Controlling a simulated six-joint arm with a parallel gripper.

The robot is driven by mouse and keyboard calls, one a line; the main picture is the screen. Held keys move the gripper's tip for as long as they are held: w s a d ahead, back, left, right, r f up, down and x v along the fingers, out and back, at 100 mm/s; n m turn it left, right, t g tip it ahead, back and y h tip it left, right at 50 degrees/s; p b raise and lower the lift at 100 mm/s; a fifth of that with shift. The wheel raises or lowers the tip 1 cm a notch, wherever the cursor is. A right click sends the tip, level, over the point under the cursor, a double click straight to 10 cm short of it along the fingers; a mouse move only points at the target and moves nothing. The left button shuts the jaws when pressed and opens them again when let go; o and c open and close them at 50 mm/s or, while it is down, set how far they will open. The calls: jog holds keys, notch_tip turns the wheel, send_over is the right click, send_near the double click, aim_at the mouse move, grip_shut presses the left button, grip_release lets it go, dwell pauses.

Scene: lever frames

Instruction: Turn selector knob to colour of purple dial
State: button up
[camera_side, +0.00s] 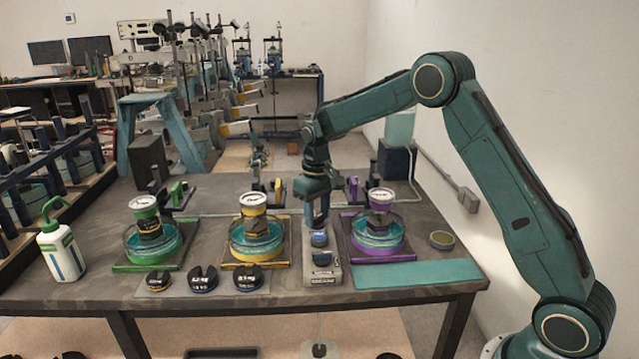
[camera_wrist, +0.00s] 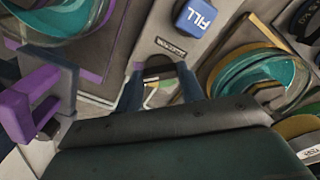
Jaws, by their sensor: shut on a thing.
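The purple dial (camera_side: 381,200) stands on a purple-rimmed dish of teal liquid on the right of the bench. The yellow dial (camera_side: 251,202) is in the middle and the green dial (camera_side: 143,207) is on the left, on similar dishes. The grey selector box (camera_side: 323,268) sits between the yellow and purple stations. My gripper (camera_side: 319,222) points down at the far end of this box. In the wrist view my fingers (camera_wrist: 158,80) are shut on the dark selector knob (camera_wrist: 158,67). Which colour the knob points to cannot be told.
A blue FILL button (camera_wrist: 196,15) is on the box beside the knob. Dark slotted weights (camera_side: 203,279) lie in front of the dishes. A white bottle (camera_side: 61,247) stands at the left, and a teal mat (camera_side: 418,274) lies at the front right.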

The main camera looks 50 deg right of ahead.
aim_at(317, 217)
jog(key=shift+r, duration=0.1)
dwell(0.4)
jog(key=o, duration=1)
notch_tip(317, 217, up, 14)
dwell(0.5)
